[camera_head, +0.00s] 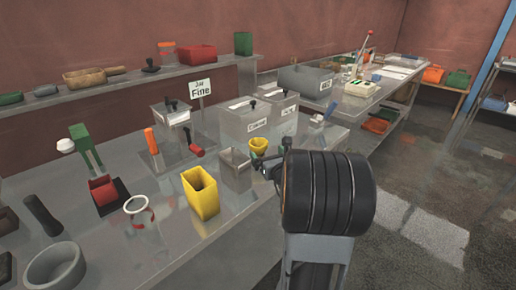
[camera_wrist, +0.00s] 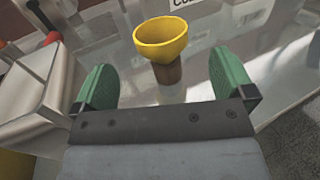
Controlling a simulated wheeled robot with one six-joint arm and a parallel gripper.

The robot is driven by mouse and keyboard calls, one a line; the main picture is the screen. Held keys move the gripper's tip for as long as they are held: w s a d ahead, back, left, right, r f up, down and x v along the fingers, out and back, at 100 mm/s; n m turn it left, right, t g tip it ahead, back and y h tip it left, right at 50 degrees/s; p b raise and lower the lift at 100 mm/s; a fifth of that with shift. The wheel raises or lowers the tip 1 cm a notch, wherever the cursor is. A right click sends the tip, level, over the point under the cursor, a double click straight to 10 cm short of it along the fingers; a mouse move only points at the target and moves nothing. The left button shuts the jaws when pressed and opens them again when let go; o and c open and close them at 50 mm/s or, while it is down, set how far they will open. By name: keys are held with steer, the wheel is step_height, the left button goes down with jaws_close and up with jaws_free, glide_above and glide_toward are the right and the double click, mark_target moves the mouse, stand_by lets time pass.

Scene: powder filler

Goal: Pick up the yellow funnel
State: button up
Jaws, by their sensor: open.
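The yellow funnel (camera_head: 259,144) is on the steel bench, right of the middle in the head view, close to the end of my arm. In the wrist view the funnel (camera_wrist: 162,40) has its wide mouth up and a brownish lower part below it. My gripper (camera_wrist: 164,80) is open, with one green finger on each side. The funnel is ahead of the fingers and roughly centred between them, with nothing held. In the head view my gripper (camera_head: 266,160) is small and partly hidden by my dark arm link.
A square metal container (camera_head: 235,170) stands just left of the funnel, and a yellow open box (camera_head: 201,193) further left. Labelled grey boxes (camera_head: 243,120) stand behind. The bench's front edge runs below my arm. Bare bench lies in front of the yellow box.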

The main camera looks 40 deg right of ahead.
mark_target(258, 142)
steer(key=shift+p+x, duration=0.55)
steer(key=shift+x, duration=3.75)
steer(key=c, duration=0.9)
